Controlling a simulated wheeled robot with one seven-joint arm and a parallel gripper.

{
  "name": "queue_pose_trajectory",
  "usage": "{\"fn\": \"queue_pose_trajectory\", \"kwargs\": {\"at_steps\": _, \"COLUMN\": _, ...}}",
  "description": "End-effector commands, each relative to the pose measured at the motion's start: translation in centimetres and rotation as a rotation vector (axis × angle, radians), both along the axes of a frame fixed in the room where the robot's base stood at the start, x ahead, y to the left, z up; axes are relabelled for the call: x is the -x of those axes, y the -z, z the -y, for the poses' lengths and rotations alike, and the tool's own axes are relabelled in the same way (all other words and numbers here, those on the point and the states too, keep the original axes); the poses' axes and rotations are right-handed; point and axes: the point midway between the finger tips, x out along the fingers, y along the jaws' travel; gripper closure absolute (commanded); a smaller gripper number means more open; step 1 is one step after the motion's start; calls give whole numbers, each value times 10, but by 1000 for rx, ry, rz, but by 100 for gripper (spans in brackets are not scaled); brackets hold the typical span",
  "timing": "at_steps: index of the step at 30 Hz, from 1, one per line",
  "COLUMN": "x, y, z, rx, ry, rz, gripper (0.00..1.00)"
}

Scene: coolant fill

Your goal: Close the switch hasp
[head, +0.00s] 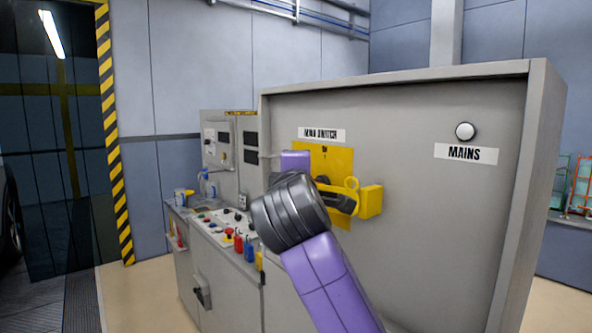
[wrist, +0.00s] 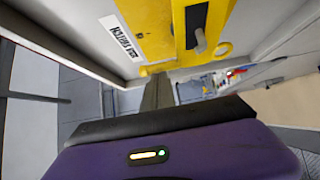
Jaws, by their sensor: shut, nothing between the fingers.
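The switch's yellow backplate (head: 340,160) is on the grey cabinet front below a label. A yellow hasp bar with a ring (head: 351,184) lies at its lower right, beside a yellow block (head: 371,202). The dark switch handle (head: 336,199) is at the bar, partly hidden by my arm. In the wrist view the yellow plate (wrist: 152,28) is at the top, with the grey handle (wrist: 198,32) and the hasp ring (wrist: 223,50) to its right. My gripper (wrist: 157,92) is shut and empty, apart from the handle. In the head view my wrist hides the fingertips.
A MAINS label (head: 466,153) and a white round lamp (head: 465,131) are on the cabinet's right. A control desk (head: 222,232) with coloured knobs stands at left. The cabinet's raised edge (head: 541,150) frames the front panel. The floor at left is open.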

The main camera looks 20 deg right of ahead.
Motion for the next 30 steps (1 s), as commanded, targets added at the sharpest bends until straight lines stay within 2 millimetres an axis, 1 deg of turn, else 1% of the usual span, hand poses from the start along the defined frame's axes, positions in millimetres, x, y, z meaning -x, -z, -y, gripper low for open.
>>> {"fn": "queue_pose_trajectory", "kwargs": {"at_steps": 3, "x": -9, "y": -2, "z": 7, "rx": 2, "ry": 88, "rz": -3, "gripper": 100}}
{"fn": "queue_pose_trajectory", "kwargs": {"at_steps": 7, "x": -16, "y": -2, "z": 15, "rx": 0, "ry": 168, "rz": -2, "gripper": 100}}
{"fn": "queue_pose_trajectory", "kwargs": {"at_steps": 9, "x": -18, "y": -1, "z": 20, "rx": 0, "ry": 167, "rz": -1, "gripper": 100}}
{"fn": "queue_pose_trajectory", "kwargs": {"at_steps": 15, "x": -23, "y": 0, "z": 26, "rx": -1, "ry": 163, "rz": -2, "gripper": 100}}
{"fn": "queue_pose_trajectory", "kwargs": {"at_steps": 30, "x": -25, "y": 0, "z": 29, "rx": 0, "ry": 162, "rz": -1, "gripper": 100}}
